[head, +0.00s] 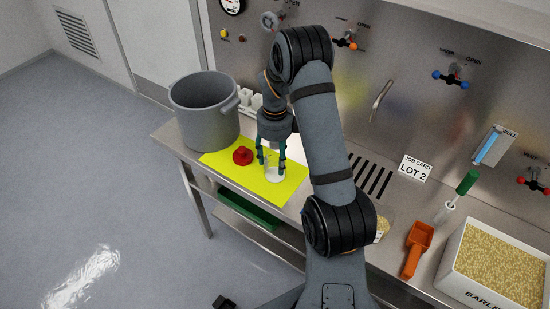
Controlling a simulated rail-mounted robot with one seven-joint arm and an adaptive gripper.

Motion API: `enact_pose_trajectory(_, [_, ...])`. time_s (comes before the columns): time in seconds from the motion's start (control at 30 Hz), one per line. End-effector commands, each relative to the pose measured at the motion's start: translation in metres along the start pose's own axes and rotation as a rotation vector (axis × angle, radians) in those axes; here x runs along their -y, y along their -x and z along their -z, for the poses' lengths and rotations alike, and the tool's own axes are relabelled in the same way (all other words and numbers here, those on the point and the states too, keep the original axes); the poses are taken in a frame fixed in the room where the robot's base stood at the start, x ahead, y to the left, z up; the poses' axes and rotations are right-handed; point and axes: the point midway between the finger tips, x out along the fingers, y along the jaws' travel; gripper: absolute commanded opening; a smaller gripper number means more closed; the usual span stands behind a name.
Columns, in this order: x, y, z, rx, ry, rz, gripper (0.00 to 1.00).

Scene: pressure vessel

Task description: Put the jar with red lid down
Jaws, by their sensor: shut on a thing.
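My gripper (272,163) points down over the yellow mat (278,194), its green fingers shut on a small clear, whitish jar (274,173). The jar looks upright and without a lid on top, though the fingers partly hide it. It is at or just above the mat; I cannot tell whether its base touches. A red lid (242,156) lies apart on the mat, left of the jar.
A big grey pot (204,112) stands at the bench's left end, beside the mat. Small white containers (250,100) are behind. To the right are an orange scoop (419,247), a green-handled brush (467,183) and a barley bin (502,264). My arm hides the middle.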

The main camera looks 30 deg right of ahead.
Motion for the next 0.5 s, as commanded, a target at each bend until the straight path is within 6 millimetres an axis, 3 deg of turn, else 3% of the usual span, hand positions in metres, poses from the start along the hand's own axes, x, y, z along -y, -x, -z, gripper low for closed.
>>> enact_pose_trajectory(0.07, [0.0001, -0.0037, 0.0001, 0.0, 0.0, 0.0, 0.12])
enact_pose_trajectory(0.1, [0.0001, -0.0028, 0.0002, 0.0, -0.001, 0.0, 0.56])
enact_pose_trajectory(0.4, [0.0, -0.002, 0.0003, 0.0, 0.0, 0.0, 0.73])
enact_pose_trajectory(0.5, [0.0, -0.0019, 0.0003, 0.0, 0.0, 0.0, 0.73])
